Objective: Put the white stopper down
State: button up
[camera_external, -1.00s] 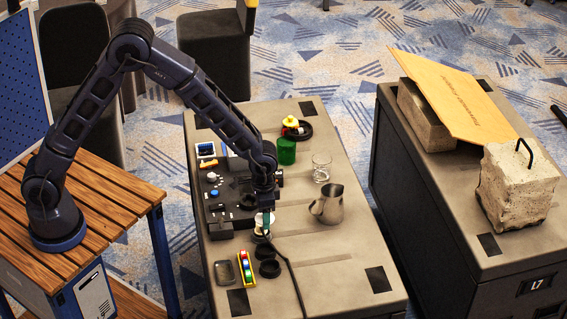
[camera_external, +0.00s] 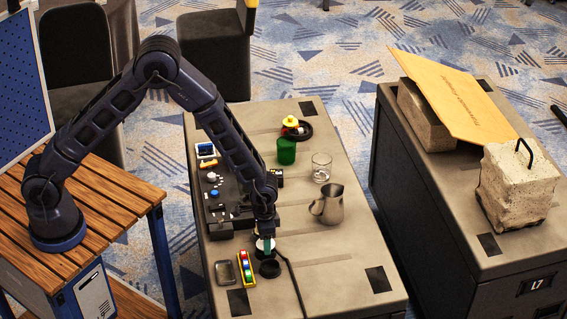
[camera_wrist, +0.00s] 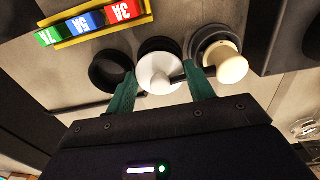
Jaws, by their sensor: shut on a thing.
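The white stopper (camera_wrist: 158,72) is a round white piece between the two green fingers of my gripper (camera_wrist: 160,80) in the wrist view. My gripper is shut on it. A black ring (camera_wrist: 160,44) shows partly behind the stopper; I cannot tell whether they touch. In the external view my gripper (camera_external: 265,242) is low over the near part of the grey table, and only a little of the white stopper (camera_external: 260,244) shows beside the fingers.
A second black ring (camera_wrist: 109,70) lies beside the left finger. A cream-knobbed round piece (camera_wrist: 231,64) is close to the right finger. A yellow rack of coloured fuses (camera_external: 246,268) and a dark tray (camera_external: 225,273) stand nearby. A metal jug (camera_external: 328,207) stands to the right.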

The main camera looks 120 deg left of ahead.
jog(key=shift+f, duration=0.55)
jog(key=o, duration=0.9)
jog(key=shift+s+f, duration=0.1)
jog(key=shift+o, duration=0.2)
jog(key=shift+s, duration=0.1)
jog(key=shift+s+a, duration=0.1)
notch_tip(320, 180, up, 13)
jog(key=shift+w+r, duration=0.2)
jog(key=shift+w, duration=0.1)
